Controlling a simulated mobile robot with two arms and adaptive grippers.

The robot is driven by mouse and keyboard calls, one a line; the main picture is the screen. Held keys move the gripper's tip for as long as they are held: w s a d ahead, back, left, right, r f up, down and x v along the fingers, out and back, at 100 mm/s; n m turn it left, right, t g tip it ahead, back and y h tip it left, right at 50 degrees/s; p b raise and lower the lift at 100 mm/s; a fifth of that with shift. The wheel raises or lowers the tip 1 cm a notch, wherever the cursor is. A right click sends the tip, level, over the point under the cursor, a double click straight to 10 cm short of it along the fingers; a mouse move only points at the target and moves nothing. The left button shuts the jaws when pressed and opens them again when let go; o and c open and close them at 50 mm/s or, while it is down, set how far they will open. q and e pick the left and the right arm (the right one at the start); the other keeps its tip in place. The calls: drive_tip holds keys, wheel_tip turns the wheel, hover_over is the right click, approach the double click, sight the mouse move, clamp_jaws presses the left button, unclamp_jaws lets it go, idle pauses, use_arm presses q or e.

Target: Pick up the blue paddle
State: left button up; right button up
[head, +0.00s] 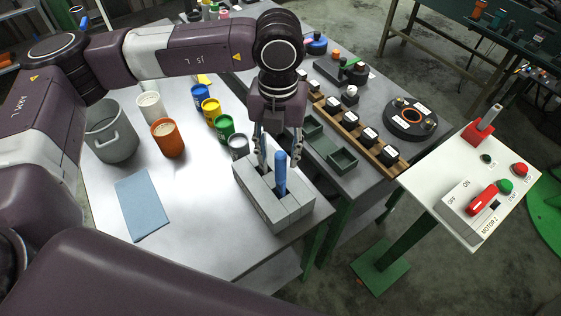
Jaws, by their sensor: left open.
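The blue paddle (280,170) stands upright in a slot of the grey block holder (284,213) near the right edge of the table. Its lower part is hidden inside the holder. My left gripper (280,160) comes down from above, its fingers apart over the holder at the paddle. One finger shows to the left of the paddle and one to the right. I cannot tell whether either finger touches it. My right gripper is not in view.
A grey pot (112,135), an orange cup (168,139), a white cup (150,106) and several paint cans stand on the left and back of the table. A blue cloth (142,204) lies in front. A motor control panel (470,195) stands to the right.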

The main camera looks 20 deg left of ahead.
sight(281, 171)
use_arm(q)
drive_tip(key=shift+d+f, duration=0.1)
drive_tip(key=shift+d, duration=0.05)
drive_tip(key=shift+w+f+p, duration=0.2)
drive_tip(key=shift+f+p, duration=0.35)
drive_tip(key=shift+f, duration=0.45)
drive_tip(key=shift+w+f+p, duration=0.1)
drive_tip(key=shift+f+p, duration=0.2)
drive_tip(key=shift+f, duration=0.05)
wheel_tip(281, 171, down, 4)
drive_tip(key=p, duration=0.2)
drive_tip(key=shift+p, duration=0.35)
drive_tip(key=shift+w+f, duration=0.15)
drive_tip(key=shift+f, duration=0.3)
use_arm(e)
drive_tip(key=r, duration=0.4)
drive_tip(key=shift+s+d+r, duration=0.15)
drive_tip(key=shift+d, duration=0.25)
use_arm(q)
drive_tip(key=shift+c, duration=0.4)
drive_tip(key=c, duration=0.8)
clamp_jaws()
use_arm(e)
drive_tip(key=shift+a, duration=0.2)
